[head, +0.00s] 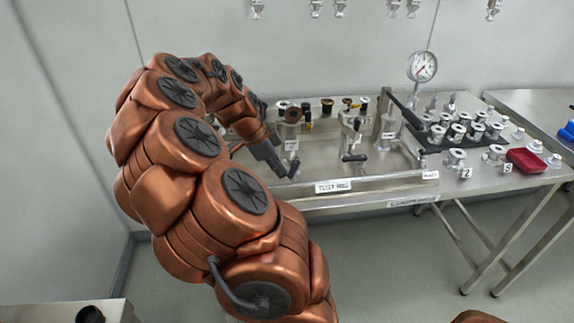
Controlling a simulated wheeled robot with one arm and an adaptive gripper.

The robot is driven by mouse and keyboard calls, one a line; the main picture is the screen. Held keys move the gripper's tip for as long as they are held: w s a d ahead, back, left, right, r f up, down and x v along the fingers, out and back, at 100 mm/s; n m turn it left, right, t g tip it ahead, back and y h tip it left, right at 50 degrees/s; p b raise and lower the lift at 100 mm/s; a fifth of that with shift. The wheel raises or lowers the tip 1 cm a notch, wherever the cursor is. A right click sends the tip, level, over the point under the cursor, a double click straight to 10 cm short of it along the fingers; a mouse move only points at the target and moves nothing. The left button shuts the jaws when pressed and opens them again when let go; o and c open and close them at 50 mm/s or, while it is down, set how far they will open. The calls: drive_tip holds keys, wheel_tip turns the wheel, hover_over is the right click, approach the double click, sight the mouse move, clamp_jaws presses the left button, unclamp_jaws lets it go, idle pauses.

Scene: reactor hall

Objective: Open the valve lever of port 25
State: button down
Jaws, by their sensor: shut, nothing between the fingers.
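My gripper (283,171) is shut and empty at the end of my copper-coloured arm, over the left part of the steel test rig (375,184). Its tip is close to a black valve lever (293,168) on the left; I cannot tell whether they touch. A second valve with a black lever (354,157) stands to the right, apart from my gripper. A small white label (291,145) sits above the left lever and another label (388,135) is further right. Their numbers are too small to read, so I cannot tell which is port 25. My arm hides the rig's left end.
A pressure gauge (422,67) rises behind the rig. A black tray (460,134) of metal fittings and a red tray (526,161) lie on the steel table to the right. The wall is close behind; floor is clear in front of the table.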

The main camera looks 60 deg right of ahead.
drive_tip(key=shift+s+a, duration=0.1)
drive_tip(key=shift+s, duration=1)
drive_tip(key=shift+w+b, duration=0.3)
drive_tip(key=shift+w, duration=0.4)
wheel_tip(320, 180, up, 7)
drive_tip(key=p, duration=0.2)
drive_tip(key=shift+p, duration=0.35)
